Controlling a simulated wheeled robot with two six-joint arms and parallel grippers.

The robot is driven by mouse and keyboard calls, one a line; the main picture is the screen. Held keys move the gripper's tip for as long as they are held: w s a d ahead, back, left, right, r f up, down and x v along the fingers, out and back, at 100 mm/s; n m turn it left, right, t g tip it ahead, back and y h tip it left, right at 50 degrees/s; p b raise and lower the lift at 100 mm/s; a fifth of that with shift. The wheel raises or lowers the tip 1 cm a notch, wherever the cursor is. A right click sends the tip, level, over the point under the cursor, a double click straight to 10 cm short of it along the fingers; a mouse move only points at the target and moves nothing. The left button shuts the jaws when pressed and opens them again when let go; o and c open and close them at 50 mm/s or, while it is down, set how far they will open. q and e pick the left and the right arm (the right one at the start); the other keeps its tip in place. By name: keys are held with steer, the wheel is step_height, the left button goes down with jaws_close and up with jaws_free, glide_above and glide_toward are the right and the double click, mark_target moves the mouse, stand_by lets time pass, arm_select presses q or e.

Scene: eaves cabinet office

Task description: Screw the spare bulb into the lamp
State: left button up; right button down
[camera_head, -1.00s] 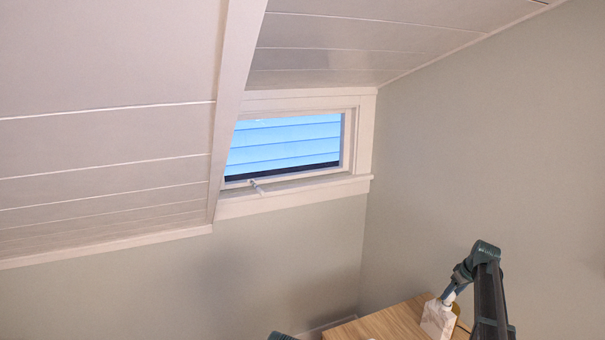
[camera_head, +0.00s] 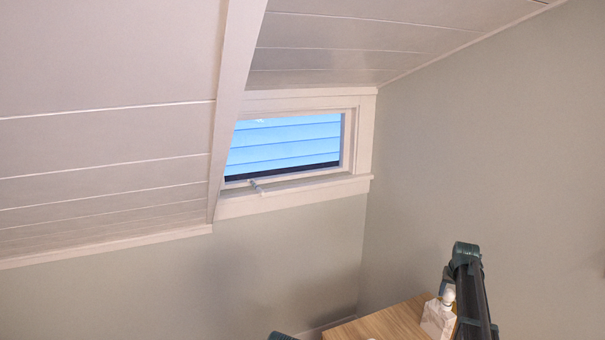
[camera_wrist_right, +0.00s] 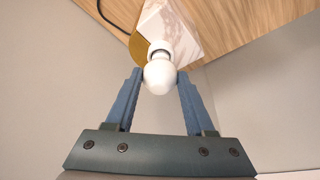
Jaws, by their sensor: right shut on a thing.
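The lamp has a white marble-like block base (camera_head: 437,319) on a wooden top. In the right wrist view its block (camera_wrist_right: 180,30) is at the top, with a white socket (camera_wrist_right: 160,47) on it. A round white bulb (camera_wrist_right: 159,77) is in line with the socket and overlaps it in this view; I cannot tell how far it is seated. My right gripper (camera_wrist_right: 159,80) is shut on the bulb, one finger on each side. In the head view the right gripper (camera_head: 447,291) is just above the lamp base, partly hidden by my arm. My left gripper does not show clearly.
The wooden cabinet top (camera_head: 385,322) is clear to the left of the lamp. A dark cord (camera_wrist_right: 112,17) and a gold-brown disc (camera_wrist_right: 138,46) lie near the lamp. A plain wall (camera_head: 500,150) stands on the right, and a small window (camera_head: 285,145) is behind.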

steer(key=m, duration=0.2)
steer(key=shift+w+a+m+h, duration=0.15)
steer(key=shift+m+h, duration=0.15)
steer(key=shift+h, duration=0.1)
steer(key=shift+c, duration=0.9)
jaws_free()
steer(key=p+v, duration=1.3)
steer(key=v, duration=0.1)
steer(key=s+a+f+n+g+b, duration=0.15)
steer(key=s+a, duration=0.25)
steer(key=a, duration=0.4)
steer(key=s+a+f+n+y+b, duration=0.15)
steer(key=s+a, duration=0.25)
steer(key=a, duration=0.4)
steer(key=s+a+f+n+b, duration=0.1)
steer(key=s+a+f+n, duration=0.15)
steer(key=a, duration=0.55)
steer(key=s+a+f+n+g+b, duration=0.1)
steer(key=s+a+n, duration=0.1)
steer(key=s+a, duration=0.6)
steer(key=s+a+f+n+g+b, duration=0.1)
steer(key=s+a+f+n+b, duration=0.1)
steer(key=s+a, duration=0.6)
steer(key=s+n, duration=0.1)
steer(key=s, duration=0.5)
steer(key=shift+s, duration=0.4)
